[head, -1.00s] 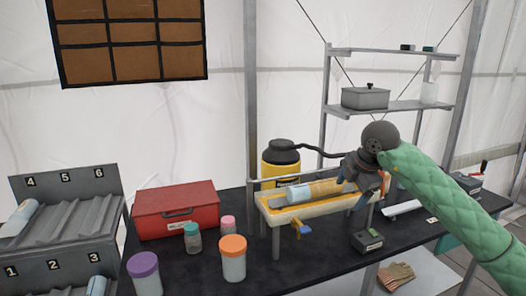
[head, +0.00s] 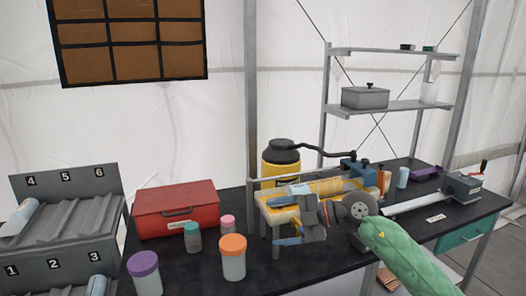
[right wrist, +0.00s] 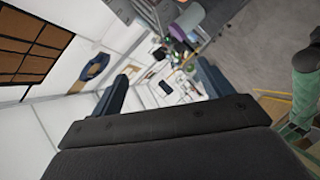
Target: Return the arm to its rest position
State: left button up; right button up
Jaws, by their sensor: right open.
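My right gripper (head: 292,218) is in front of the yellow-edged trough on the bench, pointing left, with its green-sleeved arm coming in from the lower right. In the right wrist view its two dark fingers stand wide apart with nothing between them (right wrist: 165,88). A tan and pale blue cylinder (head: 338,185) lies in the trough (head: 268,212). My gripper covers part of the trough's front, and I cannot tell whether they touch. My left gripper is not in view.
On the black bench (head: 195,270) are a red box (head: 176,208), an orange-lidded jar (head: 233,260), a purple-lidded jar (head: 145,275) and a yellow canister (head: 280,165). A numbered rack (head: 62,235) stands at left. A metal shelf (head: 390,107) rises behind.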

jog(key=s+d+r+m+t+y, duration=0.3)
jog(key=m+t+y, duration=0.2)
jog(key=m+t, duration=0.65)
jog(key=s+d+f+m+t+h, duration=0.2)
jog(key=d+f+m+h, duration=0.55)
jog(key=f+h, duration=0.25)
jog(key=s+d+f+m+t+h, duration=0.2)
jog(key=d+f+m+h, duration=0.4)
jog(key=f+m+h, duration=0.3)
jog(key=s+d+f+g+h, duration=0.2)
jog(key=s+f+g, duration=0.6)
jog(key=s+f, duration=0.5)
jog(key=s+a+f+n+g+y, duration=0.2)
jog(key=s+f+g, duration=0.5)
jog(key=s+f, duration=0.5)
jog(key=s+a+f+g, duration=0.1)
jog(key=s+a+f, duration=0.1)
jog(key=f, duration=0.7)
jog(key=s+a+f+g, duration=0.1)
jog(key=s+a+f, duration=0.1)
jog(key=f, duration=0.7)
jog(key=shift+a+f+y, duration=0.25)
jog(key=shift+a+y, duration=0.05)
jog(key=shift+a, duration=0.25)
